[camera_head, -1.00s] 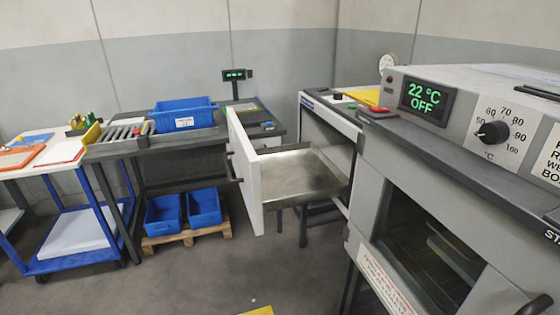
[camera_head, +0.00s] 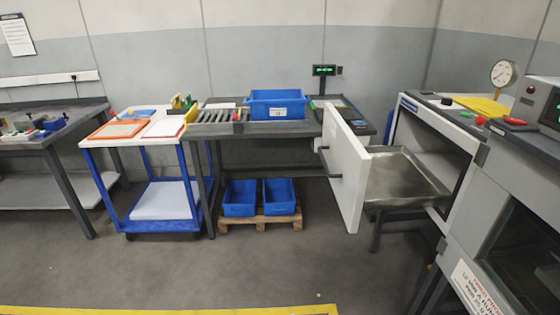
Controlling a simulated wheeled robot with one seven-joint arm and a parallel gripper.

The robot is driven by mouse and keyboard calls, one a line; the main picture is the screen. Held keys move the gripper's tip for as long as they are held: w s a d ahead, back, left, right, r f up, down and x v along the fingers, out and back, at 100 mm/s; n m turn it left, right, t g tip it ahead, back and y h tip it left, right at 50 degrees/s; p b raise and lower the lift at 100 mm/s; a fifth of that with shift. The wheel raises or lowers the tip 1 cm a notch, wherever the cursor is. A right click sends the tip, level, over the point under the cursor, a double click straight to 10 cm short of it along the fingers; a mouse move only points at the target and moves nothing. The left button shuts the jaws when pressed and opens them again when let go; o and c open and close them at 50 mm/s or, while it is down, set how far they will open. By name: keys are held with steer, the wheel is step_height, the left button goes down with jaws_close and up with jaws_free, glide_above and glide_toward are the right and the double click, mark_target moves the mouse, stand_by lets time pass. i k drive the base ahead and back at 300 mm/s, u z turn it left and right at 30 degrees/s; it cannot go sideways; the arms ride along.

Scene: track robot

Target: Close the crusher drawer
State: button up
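The crusher drawer (camera_head: 348,172) stands pulled out at the right of the head view. Its tall white front panel has a dark bar handle on its left face, and its grey metal tray (camera_head: 408,182) is empty and open on top. The drawer extends left from the white crusher housing (camera_head: 432,128), whose dark opening shows behind the tray. My gripper is not in view.
A blue trolley (camera_head: 150,200) and a roller bench with a blue bin (camera_head: 277,104) stand left of the drawer. Two blue bins sit on a wooden pallet (camera_head: 262,220) below. A grey oven (camera_head: 520,190) stands at right. The floor in front is clear, with a yellow line (camera_head: 170,310).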

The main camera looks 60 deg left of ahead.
mark_target(362, 177)
steer(key=u, duration=1.65)
steer(key=k, duration=1.25)
steer(key=u, duration=0.4)
steer(key=i, duration=1.95)
steer(key=z, duration=0.7)
